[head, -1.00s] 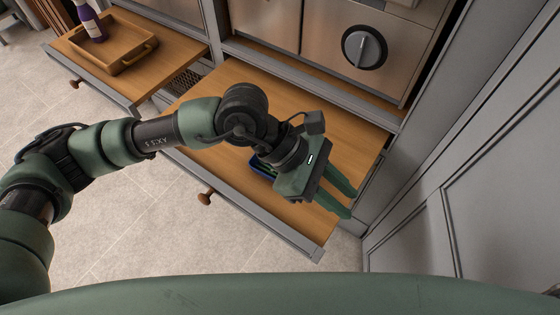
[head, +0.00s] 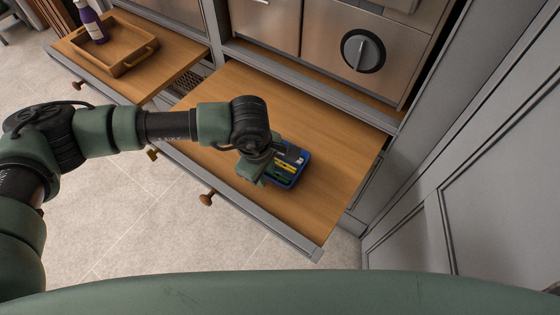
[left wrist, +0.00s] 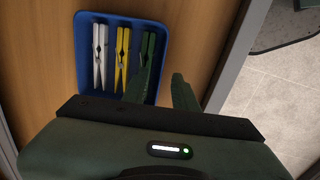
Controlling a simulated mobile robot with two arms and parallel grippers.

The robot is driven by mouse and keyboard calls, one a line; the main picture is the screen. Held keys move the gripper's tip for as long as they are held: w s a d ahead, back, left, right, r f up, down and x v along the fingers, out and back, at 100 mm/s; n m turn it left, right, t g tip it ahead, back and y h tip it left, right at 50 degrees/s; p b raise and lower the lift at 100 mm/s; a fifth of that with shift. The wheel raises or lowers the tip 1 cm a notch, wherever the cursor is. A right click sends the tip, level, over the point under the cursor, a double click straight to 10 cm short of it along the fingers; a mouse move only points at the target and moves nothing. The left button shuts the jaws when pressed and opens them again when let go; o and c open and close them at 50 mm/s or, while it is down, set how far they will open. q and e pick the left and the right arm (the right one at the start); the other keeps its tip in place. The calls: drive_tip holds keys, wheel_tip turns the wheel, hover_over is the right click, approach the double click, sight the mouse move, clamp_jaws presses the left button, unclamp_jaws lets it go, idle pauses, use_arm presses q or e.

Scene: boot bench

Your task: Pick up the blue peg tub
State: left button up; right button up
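The blue peg tub (head: 301,175) sits on the wooden pull-out shelf, near its front edge. It is a small open tub holding white, yellow and green pegs. In the left wrist view the tub (left wrist: 121,16) lies just ahead of my fingers. My left gripper (head: 259,172) is at the tub's left side in the head view, pointing down. In the left wrist view the left gripper (left wrist: 165,80) is open, with a gap between its fingers. One finger overlaps the tub's right wall and the other is outside it. I cannot tell whether they touch it. My right gripper is not in view.
The wooden shelf (head: 335,160) is clear around the tub, with a grey front edge. A second shelf at the upper left bears a wooden tray (head: 85,58) and a purple bottle (head: 91,24). A cabinet with a round knob (head: 363,50) stands behind.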

use_arm(q)
drive_tip(key=shift+f, duration=0.15)
drive_tip(key=shift+c, duration=0.3)
clamp_jaws()
idle(1.1)
